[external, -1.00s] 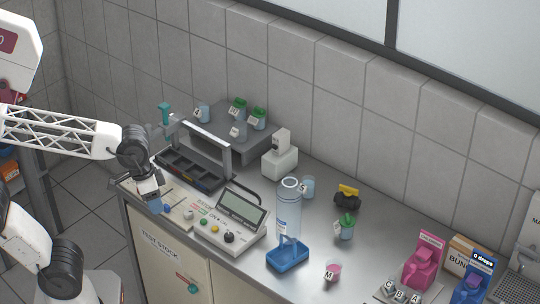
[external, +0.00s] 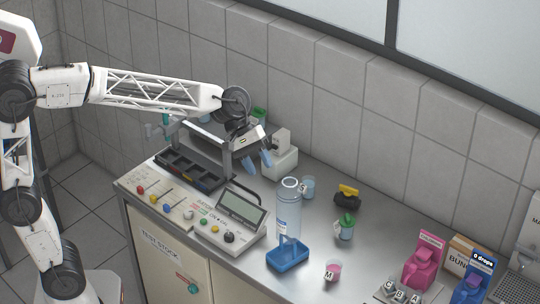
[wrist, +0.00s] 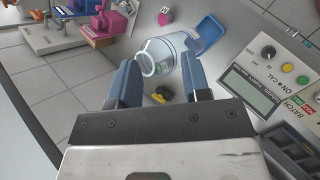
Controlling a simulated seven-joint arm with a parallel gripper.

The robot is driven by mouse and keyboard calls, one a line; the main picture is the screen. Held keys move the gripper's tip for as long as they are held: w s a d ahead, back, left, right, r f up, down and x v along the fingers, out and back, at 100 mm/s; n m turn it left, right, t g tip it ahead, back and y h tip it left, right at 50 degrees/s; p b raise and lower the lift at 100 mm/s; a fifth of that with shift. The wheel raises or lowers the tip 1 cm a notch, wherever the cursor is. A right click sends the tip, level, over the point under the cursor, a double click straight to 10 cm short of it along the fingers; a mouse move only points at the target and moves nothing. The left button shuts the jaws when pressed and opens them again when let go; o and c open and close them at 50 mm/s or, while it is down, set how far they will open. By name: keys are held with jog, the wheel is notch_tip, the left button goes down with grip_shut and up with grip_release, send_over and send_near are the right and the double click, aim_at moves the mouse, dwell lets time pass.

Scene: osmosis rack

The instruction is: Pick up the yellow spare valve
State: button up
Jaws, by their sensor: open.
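The yellow spare valve, seen as a small yellow-and-black piece (external: 347,195), stands on the steel counter towards the back, right of the clear bottle. In the wrist view the yellow-and-black piece (wrist: 161,95) shows between the two blue fingers, just beyond the gripper body, partly hidden by it. My gripper (external: 258,162) is open and empty, held above the counter near the white device, left of the valve and apart from it. Its blue fingertips (wrist: 160,72) also show in the wrist view.
A tall clear bottle (external: 288,212) stands between my gripper and the valve's front side. A green-lidded cup (external: 346,228) is just in front of the valve. A white device (external: 280,160) is beside my gripper. A blue tray (external: 288,257) and control box (external: 232,224) lie in front.

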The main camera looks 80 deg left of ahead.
jog(key=w+a+f+n+t+h, duration=0.1)
jog(key=w+a+f+n+t, duration=0.2)
jog(key=w+a+n, duration=0.7)
jog(key=w+a+f+n+t, duration=0.4)
jog(key=w+a, duration=1)
jog(key=a, duration=0.4)
send_near(344, 185)
jog(key=w+d, duration=0.1)
jog(key=w, duration=0.1)
jog(key=shift+f+g, duration=0.2)
jog(key=shift+g, duration=0.1)
jog(key=shift+w+d, duration=0.1)
jog(key=shift+w, duration=0.05)
jog(key=shift+x, duration=1.15)
jog(key=shift+w+d, duration=0.1)
jog(key=shift+x, duration=2.4)
jog(key=shift+f, duration=0.1)
